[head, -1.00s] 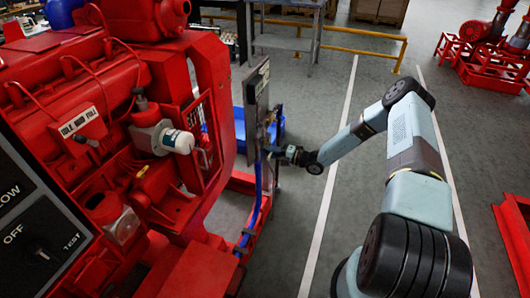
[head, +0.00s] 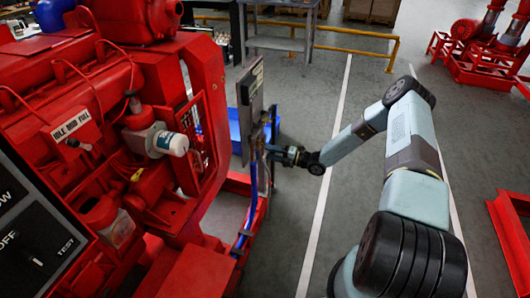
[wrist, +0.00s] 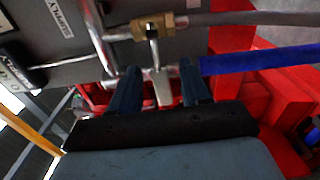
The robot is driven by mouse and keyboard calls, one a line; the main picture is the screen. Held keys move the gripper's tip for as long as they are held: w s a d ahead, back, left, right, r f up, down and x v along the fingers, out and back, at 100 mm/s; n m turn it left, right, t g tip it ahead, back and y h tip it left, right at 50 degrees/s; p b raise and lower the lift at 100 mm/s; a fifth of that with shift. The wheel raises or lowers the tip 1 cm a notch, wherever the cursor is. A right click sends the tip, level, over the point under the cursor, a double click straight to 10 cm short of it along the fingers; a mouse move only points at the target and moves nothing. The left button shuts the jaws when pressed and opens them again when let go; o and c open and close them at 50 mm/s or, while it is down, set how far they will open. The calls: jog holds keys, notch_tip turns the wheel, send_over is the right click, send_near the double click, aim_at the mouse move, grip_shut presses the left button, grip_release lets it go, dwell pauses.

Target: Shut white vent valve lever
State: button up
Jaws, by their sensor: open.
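The white lever (wrist: 161,86) hangs from a brass valve (wrist: 152,27) on the grey panel's piping in the wrist view. It points from the valve toward my gripper. My gripper (wrist: 160,70) is open, with one dark finger on each side of the lever. A gap shows on both sides, so the fingers do not appear to grip it. In the head view my gripper (head: 270,151) is at the right side of the upright grey panel (head: 251,105). The lever is too small to make out there.
A blue strip or hose (wrist: 258,59) runs right from near the right finger. Metal pipes (wrist: 98,38) run left of the valve. The red engine (head: 150,110) stands left of the panel in the head view. Open grey floor (head: 350,230) lies to the right.

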jog(key=v, duration=1.1)
jog(key=shift+d, duration=0.2)
jog(key=s+r+n+g+h, duration=0.35)
jog(key=r+n, duration=0.45)
jog(key=r, duration=0.3)
jog(key=s+a+r+n+g+h, duration=0.15)
jog(key=s+r+n, duration=0.25)
jog(key=r+n, duration=0.55)
jog(key=s+r+n+g+h, duration=0.35)
jog(key=r+n, duration=0.25)
jog(key=r, duration=0.6)
jog(key=s+d+r+n+t+h, duration=0.3)
jog(key=s+r+n, duration=0.5)
jog(key=s, duration=0.5)
jog(key=s+d+r+n+t+h, duration=0.3)
jog(key=s+r+n, duration=0.5)
jog(key=s+r, duration=0.4)
jog(key=shift+s+r+t+h, duration=0.35)
jog(key=shift+s+t+h, duration=0.4)
jog(key=shift+h, duration=0.3)
